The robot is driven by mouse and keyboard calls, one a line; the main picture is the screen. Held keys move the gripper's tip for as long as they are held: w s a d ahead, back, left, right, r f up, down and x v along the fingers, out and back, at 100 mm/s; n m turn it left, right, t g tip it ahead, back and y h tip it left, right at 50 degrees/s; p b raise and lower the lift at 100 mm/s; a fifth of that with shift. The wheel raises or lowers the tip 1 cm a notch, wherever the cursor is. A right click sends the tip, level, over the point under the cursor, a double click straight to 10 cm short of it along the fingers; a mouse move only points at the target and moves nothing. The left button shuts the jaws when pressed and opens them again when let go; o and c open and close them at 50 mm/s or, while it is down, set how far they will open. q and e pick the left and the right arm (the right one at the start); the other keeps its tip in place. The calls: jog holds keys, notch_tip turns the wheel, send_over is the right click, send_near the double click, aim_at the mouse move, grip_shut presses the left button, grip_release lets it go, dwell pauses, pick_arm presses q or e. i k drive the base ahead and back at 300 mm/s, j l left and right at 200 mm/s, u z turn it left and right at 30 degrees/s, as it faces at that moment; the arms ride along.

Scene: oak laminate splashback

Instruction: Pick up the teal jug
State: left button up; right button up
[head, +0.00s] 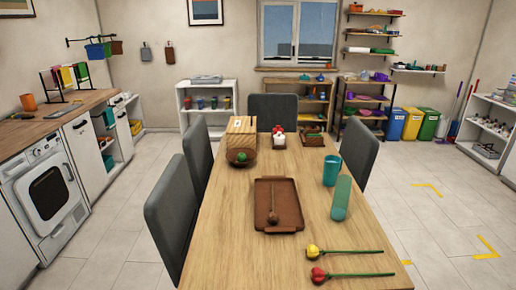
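A teal cup-shaped vessel (332,170) stands upright on the right side of the wooden table (230,245). It looks like the teal jug, but I cannot make out a handle or spout. A paler green, tall rounded object (341,197) is just in front of it and overlaps its lower edge in the picture. Neither of my grippers is in view.
A brown tray (264,217) holding a wooden utensil lies mid-table. A yellow flower (313,251) and a red flower (318,274) lie at the front right. A bowl (238,157) is farther back. Grey chairs (355,155) flank the table.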

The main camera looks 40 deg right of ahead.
aim_at(333, 164)
jog(key=z, duration=1.75)
jog(key=l, duration=0.1)
